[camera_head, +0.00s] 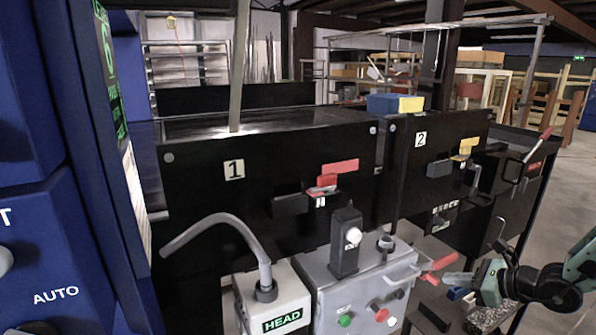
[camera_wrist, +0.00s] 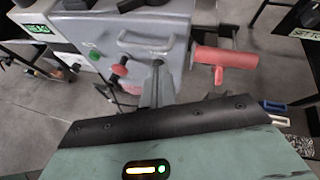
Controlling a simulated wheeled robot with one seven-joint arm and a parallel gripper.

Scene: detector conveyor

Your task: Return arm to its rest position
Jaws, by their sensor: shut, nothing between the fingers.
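My gripper (camera_head: 447,279) is at the lower right of the head view, with my arm reaching in from the right edge. Its fingers point left toward the grey control box (camera_head: 350,296). In the wrist view my gripper (camera_wrist: 157,66) is shut and empty, its thin fingers together in front of the box's grey bar handle (camera_wrist: 146,47). A red handle (camera_wrist: 226,60) lies just right of the fingers; it also shows in the head view (camera_head: 438,266), close to the fingertips. I cannot tell whether the fingers touch the box or the red handle.
Black machine 1 (camera_head: 220,205) and machine 2 (camera_head: 410,180) stand behind the box. A white HEAD box (camera_head: 270,300) with a curved grey tube stands left of it. A blue panel (camera_head: 60,200) fills the left edge. Open floor (camera_head: 570,190) shows at the right.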

